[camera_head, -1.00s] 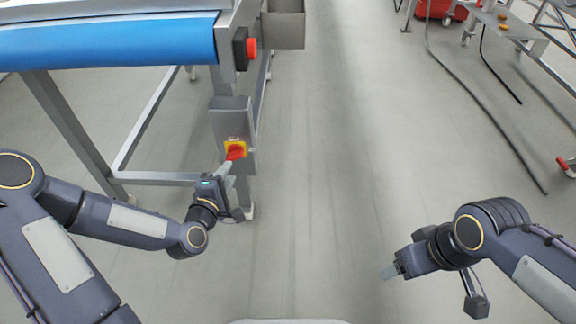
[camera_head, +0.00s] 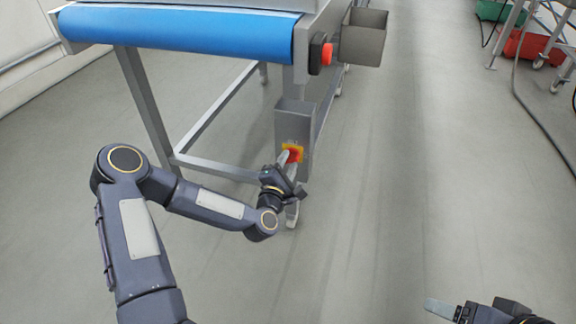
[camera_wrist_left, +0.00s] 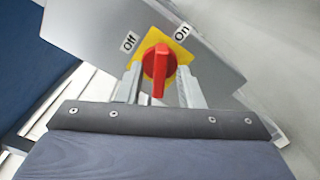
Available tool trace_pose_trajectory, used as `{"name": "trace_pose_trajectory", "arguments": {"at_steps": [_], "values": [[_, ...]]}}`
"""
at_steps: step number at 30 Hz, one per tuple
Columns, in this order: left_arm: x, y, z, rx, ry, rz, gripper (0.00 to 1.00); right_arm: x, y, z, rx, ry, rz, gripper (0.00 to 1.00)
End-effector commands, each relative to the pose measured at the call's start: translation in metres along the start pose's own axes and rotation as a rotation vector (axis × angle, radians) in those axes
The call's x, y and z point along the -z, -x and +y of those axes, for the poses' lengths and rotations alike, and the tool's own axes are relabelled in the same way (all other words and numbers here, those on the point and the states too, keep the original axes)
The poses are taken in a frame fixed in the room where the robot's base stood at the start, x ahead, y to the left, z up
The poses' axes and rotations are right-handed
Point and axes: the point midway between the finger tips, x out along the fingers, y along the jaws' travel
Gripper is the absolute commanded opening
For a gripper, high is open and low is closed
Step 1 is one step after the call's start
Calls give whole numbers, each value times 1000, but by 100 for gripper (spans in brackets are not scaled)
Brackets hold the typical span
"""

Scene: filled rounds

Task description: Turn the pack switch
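The pack switch is a red knob (camera_wrist_left: 158,68) on a yellow plate (camera_wrist_left: 181,52), on a grey box. In the wrist view an "Off" label (camera_wrist_left: 129,43) is at its upper left and an "On" label (camera_wrist_left: 182,33) at its upper right. The knob's grip bar runs upright in that picture. My left gripper (camera_wrist_left: 158,88) is open, one finger on each side of the bar, with a gap visible on both sides. In the head view my left gripper (camera_head: 286,166) is at the red knob (camera_head: 295,154). My right gripper (camera_head: 440,308) is low at right, away from everything; its opening is unclear.
The grey box (camera_head: 293,120) is on a leg of a conveyor with a blue belt (camera_head: 180,30). Above it are a red button (camera_head: 327,53) and a grey bin (camera_head: 363,38). Red (camera_head: 530,47) and green (camera_head: 500,11) crates stand at the far right. The floor between is clear.

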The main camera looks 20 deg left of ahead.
Motion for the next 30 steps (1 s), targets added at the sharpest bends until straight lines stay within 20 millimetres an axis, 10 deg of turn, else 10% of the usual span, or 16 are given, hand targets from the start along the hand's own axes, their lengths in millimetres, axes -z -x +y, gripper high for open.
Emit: {"name": "trace_pose_trajectory", "arguments": {"at_steps": [8, 16, 30], "values": [[0, -2, 0, 1, 0, 0, 34, 0, 0, 0, 0, 1, 0, 73], [0, -2, 0, 1, -1, 0, 0, 0, 0, 0, 0, 1, -1, 73], [0, -2, 0, 0, -96, -1, 0, -2, -3, 2, 0, 1, -1, 73]]}}
